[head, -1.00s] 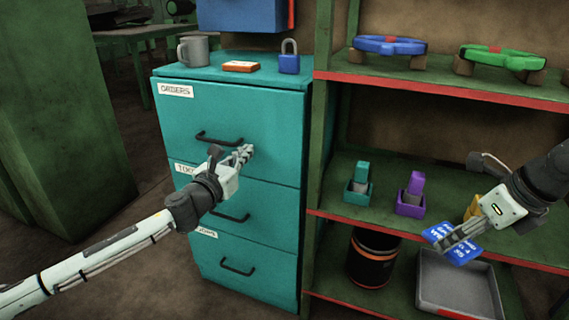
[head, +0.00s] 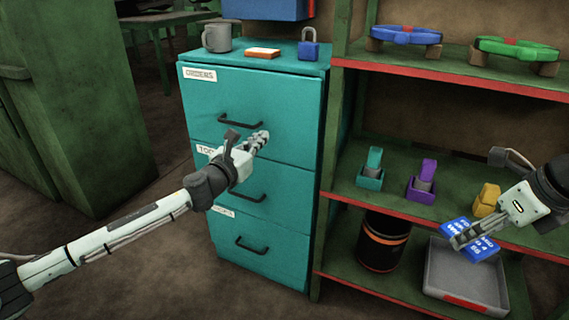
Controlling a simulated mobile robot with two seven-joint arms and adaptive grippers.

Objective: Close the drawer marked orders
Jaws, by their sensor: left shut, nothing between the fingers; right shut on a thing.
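The drawer marked ORDERS (head: 215,104) is the top one of a teal cabinet. Its front looks flush with the drawers below it, with no clear gap. Its dark handle (head: 240,123) is in plain view. My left gripper (head: 262,138) is shut and empty, its fingertips in front of the drawer's lower part, just right of and below the handle. I cannot tell whether they touch the front. My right gripper (head: 462,238) is shut on a blue card with white lettering (head: 482,246), in front of the shelves at the right.
A green shelf unit (head: 400,200) on the right holds handwheels, small coloured items and a grey tray (head: 440,270).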

